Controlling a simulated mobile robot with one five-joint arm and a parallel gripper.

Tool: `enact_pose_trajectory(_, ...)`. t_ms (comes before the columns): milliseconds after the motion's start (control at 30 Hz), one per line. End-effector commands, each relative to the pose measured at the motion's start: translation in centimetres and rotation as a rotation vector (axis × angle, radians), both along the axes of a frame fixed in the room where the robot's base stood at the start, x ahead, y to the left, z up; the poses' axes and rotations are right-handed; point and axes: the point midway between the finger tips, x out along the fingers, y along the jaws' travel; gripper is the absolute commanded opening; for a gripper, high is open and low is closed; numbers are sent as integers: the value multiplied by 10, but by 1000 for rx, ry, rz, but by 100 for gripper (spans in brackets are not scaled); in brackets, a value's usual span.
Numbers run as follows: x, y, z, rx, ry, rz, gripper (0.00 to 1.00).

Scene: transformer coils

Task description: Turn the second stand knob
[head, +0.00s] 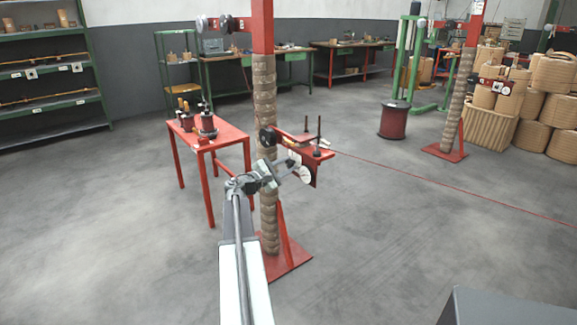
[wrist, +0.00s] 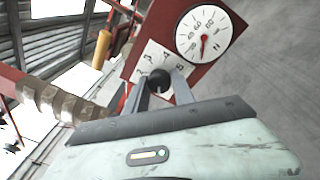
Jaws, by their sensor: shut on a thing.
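In the wrist view a dark round knob (wrist: 160,82) sits on a white plate (wrist: 151,60) marked with numbers, on a red panel (wrist: 133,66). My gripper (wrist: 158,86) has one finger on each side of the knob and is shut on it. Beside it is a round white gauge (wrist: 204,34) with a red needle. In the head view my gripper (head: 287,168) reaches the red panel of the near stand (head: 265,105). The gauge (head: 306,174) shows just right of it. The knob is hidden there by my gripper.
A red table (head: 215,134) with spools stands left of the near stand. A similar stand (head: 458,105) is farther right, near stacked coils (head: 553,72). A thin red line (head: 450,187) crosses the floor.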

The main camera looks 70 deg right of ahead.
Motion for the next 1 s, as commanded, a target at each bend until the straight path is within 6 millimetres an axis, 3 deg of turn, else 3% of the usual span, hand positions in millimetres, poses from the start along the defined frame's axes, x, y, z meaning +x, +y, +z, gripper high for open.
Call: enact_pose_trajectory(1000,0,3,-3,-398,-629,-8,0)
